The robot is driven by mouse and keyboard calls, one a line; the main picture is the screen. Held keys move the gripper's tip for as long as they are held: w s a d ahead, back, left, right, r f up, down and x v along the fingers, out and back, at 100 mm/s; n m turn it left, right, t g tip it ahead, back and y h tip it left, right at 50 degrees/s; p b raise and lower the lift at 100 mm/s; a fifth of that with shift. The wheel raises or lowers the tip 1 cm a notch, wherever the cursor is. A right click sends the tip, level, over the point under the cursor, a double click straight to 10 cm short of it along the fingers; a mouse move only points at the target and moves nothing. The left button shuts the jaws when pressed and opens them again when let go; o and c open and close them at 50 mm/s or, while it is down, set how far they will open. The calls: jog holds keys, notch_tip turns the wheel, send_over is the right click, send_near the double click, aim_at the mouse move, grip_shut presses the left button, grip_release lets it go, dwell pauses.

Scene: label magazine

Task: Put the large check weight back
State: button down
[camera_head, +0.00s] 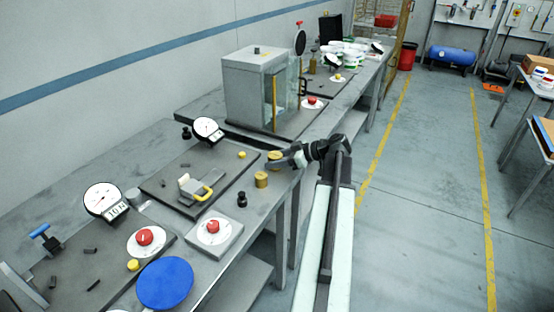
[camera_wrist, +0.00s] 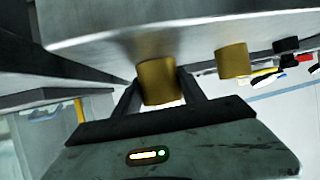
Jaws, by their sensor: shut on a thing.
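My gripper (camera_head: 274,161) reaches in from the right over the bench edge and is shut on a brass cylinder weight (camera_head: 275,154). In the wrist view the held brass weight (camera_wrist: 157,82) sits between the two fingers, with the bench top above it in that tilted picture. I cannot tell whether it touches the bench. A second brass weight (camera_head: 261,180) stands upright on the bench, nearer than the gripper. It also shows in the wrist view (camera_wrist: 232,62), to the right of the held one. The pictures do not name which weight is the large one.
A grey glass-fronted cabinet (camera_head: 252,88) stands behind the gripper. A dark plate with a clamp fixture (camera_head: 195,188) lies left of the weights. A black knob-shaped piece (camera_head: 241,200) and a grey block with a red knob (camera_head: 216,235) stand nearer. The floor (camera_head: 425,190) to the right is clear.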

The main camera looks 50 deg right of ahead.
jog(key=c, duration=1.1)
grip_release()
jog(key=shift+f, duration=0.15)
jog(key=o, duration=0.4)
jog(key=shift+o, duration=0.2)
jog(key=shift+r, duration=0.25)
jog(key=p+v, duration=0.5)
jog(key=v, duration=0.7)
jog(key=shift+f, duration=0.1)
